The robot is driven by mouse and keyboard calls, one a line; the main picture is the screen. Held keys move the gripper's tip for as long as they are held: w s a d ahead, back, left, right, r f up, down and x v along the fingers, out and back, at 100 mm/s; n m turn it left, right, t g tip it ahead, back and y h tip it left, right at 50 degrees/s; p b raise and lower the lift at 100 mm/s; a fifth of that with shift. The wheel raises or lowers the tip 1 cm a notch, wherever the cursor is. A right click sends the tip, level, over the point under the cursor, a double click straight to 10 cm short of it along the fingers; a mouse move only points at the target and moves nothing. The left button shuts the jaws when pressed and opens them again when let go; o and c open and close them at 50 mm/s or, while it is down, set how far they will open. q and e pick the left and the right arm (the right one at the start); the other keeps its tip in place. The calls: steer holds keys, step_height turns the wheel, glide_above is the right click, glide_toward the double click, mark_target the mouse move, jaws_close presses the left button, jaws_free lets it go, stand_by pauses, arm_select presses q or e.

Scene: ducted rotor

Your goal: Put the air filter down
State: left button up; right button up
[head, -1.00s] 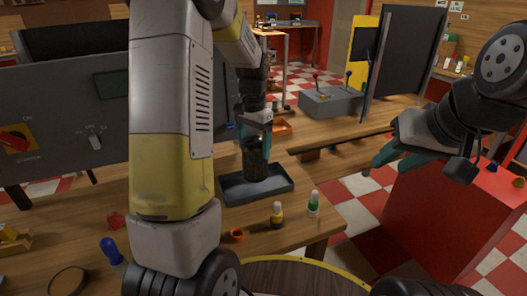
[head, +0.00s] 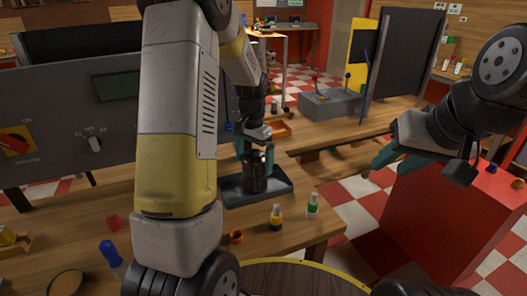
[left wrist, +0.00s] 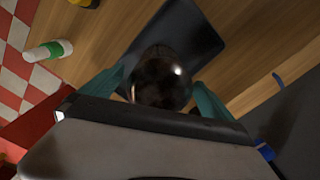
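The air filter (head: 255,180) is a dark upright cylinder. It is inside the dark shallow tray (head: 283,186) on the wooden table, with its lower end at or very near the tray floor; I cannot tell whether it touches. My left gripper (head: 254,155) is above it, pointing down, with its teal fingers closely on either side of the upper part. In the left wrist view the filter's round top (left wrist: 160,82) lies between the two fingers. My right gripper (head: 385,162) is empty, off to the right near a red cabinet; its finger gap is not clear.
A yellow bottle (head: 276,217) and a green-labelled bottle (head: 312,205) stand right in front of the tray. An orange ring (head: 236,237) lies nearer. A grey control panel (head: 75,115) stands left. My left arm hides part of the table.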

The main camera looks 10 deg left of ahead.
arm_select(q)
steer(key=shift+r, duration=0.1)
step_height(320, 180, up, 12)
steer(key=shift+f, duration=0.1)
steer(key=s+d+r+n+t, duration=0.1)
steer(key=s+r+t, duration=0.1)
steer(key=s, duration=0.5)
steer(key=s+d+r+n+t+h, duration=0.1)
steer(key=s+r+n+t, duration=0.1)
steer(key=s, duration=0.6)
steer(key=s+d+r+n+t+h, duration=0.1)
steer(key=s+r, duration=0.3)
steer(key=s, duration=0.4)
steer(key=shift+d+n+t, duration=0.3)
steer(key=shift+d+t, duration=0.15)
steer(key=shift+t, duration=0.15)
